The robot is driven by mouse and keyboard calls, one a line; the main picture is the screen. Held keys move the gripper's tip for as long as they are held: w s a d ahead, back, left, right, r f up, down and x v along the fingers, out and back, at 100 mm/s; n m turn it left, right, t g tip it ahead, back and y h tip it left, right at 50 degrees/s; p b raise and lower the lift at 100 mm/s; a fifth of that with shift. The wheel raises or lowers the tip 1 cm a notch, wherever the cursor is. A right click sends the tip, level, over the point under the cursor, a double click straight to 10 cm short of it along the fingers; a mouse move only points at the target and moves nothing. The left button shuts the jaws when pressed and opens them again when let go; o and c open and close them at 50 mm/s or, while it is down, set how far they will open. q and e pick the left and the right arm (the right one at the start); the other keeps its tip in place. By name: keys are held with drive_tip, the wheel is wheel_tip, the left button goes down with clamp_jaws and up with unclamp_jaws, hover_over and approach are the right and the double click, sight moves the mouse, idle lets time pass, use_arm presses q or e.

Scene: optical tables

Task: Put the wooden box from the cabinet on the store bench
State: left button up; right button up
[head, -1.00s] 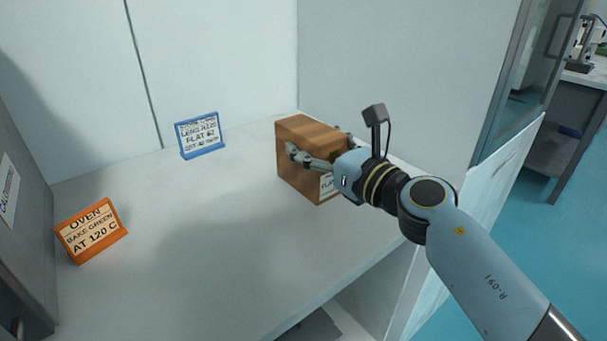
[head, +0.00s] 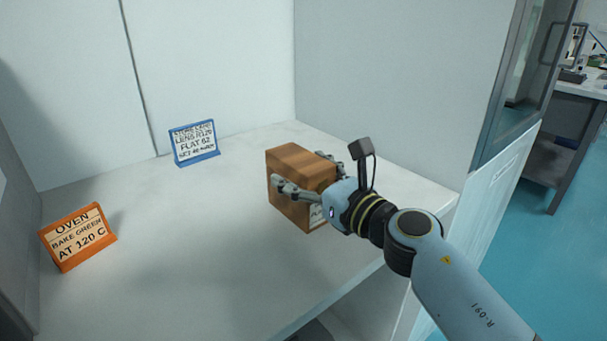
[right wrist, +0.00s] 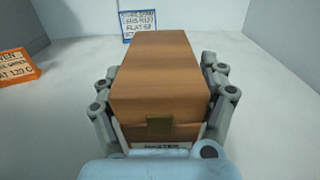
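The wooden box (head: 297,162) is brown with a white label low on its near face. It is on or just above the pale surface inside the cabinet (head: 205,250); I cannot tell which. My right gripper (head: 306,182) has a finger along each side of the box. In the right wrist view the box (right wrist: 160,75) sits upright between both fingers (right wrist: 160,108), which press against its sides, with a brass-coloured catch facing me. My left gripper is not in view. No store bench can be made out for certain.
A blue-framed sign (head: 194,143) stands at the back, and an orange "OVEN" sign (head: 78,237) at the left. A grey side wall (head: 400,75) rises at the right. A far table (head: 575,88) with equipment stands beyond the open door.

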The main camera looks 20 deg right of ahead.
drive_tip(key=shift+o, duration=0.5)
drive_tip(key=shift+r, duration=0.1)
drive_tip(key=shift+s+d, duration=0.1)
drive_tip(key=shift+s, duration=0.05)
drive_tip(key=b+v, duration=0.1)
drive_tip(key=v, duration=1)
drive_tip(key=shift+s+d, duration=0.1)
drive_tip(key=shift+s, duration=0.25)
drive_tip(key=shift+r, duration=0.1)
